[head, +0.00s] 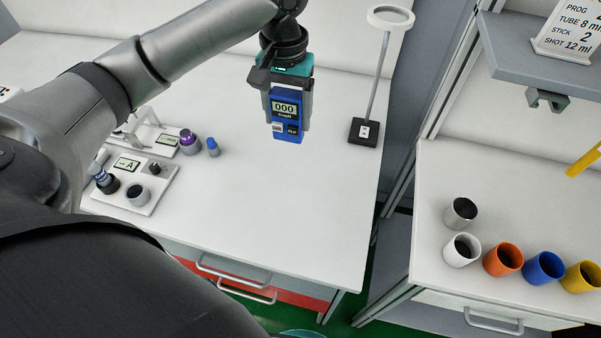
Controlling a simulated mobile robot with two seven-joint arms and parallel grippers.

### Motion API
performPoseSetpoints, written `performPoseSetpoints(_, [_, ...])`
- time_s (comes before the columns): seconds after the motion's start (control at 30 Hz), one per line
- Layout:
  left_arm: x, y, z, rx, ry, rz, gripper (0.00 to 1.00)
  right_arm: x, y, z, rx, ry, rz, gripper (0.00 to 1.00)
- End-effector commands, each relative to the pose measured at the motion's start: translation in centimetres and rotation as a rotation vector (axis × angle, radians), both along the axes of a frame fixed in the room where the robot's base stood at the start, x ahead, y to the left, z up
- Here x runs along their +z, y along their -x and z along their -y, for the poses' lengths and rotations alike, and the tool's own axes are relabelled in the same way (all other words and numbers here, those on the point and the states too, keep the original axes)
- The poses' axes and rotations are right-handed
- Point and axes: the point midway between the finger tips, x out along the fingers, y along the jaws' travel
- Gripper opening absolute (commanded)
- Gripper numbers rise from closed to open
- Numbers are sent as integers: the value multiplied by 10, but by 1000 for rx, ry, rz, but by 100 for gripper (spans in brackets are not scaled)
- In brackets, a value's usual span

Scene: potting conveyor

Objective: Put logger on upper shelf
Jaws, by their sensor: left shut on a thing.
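The logger (287,118) is a blue handheld device with a small display reading 000 and buttons below it. My left gripper (286,92) is shut on it and holds it upright, screen toward the camera, above the white bench. An upper shelf (540,72) is at the top right, a grey board over the right-hand bench, with a printed sign (568,35) standing on it. The logger is well to the left of this shelf.
A magnifier lamp (364,130) stands at the bench's right edge. Several cups, including an orange one (503,259), stand on the right bench (440,185). A device panel (130,192) and small bottles (190,143) are at left. A gap separates the benches.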

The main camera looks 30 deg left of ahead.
Motion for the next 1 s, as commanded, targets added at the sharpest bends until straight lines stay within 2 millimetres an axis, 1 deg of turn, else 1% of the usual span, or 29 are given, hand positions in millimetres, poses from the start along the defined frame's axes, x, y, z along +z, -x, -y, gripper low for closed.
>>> performPoseSetpoints(0.03, [-17,1,-1,2,-2,-6,6,-5,0,0,0,0,0,100])
performPoseSetpoints(0.1, [-37,2,-1,1,-3,-6,6,-9,0,0,0,0,1,100])
performPoseSetpoints(0.3, [-91,1,0,1,-1,-4,6,-20,-1,0,0,0,1,100])
performPoseSetpoints(0.4, [-113,1,0,0,-1,-4,6,-24,-1,0,0,0,2,100])
performPoseSetpoints(0.5, [-128,1,0,-1,-1,0,6,-27,-1,0,0,0,2,100])
performPoseSetpoints(0.73, [-143,1,0,-1,-1,0,6,-29,-1,0,0,-1,3,100])
performPoseSetpoints(0.9, [-170,1,0,-1,-1,-2,6,-36,-2,0,0,-1,3,100])
performPoseSetpoints(1.0, [-179,0,0,-2,-1,1,6,-38,-2,0,0,-1,3,100])
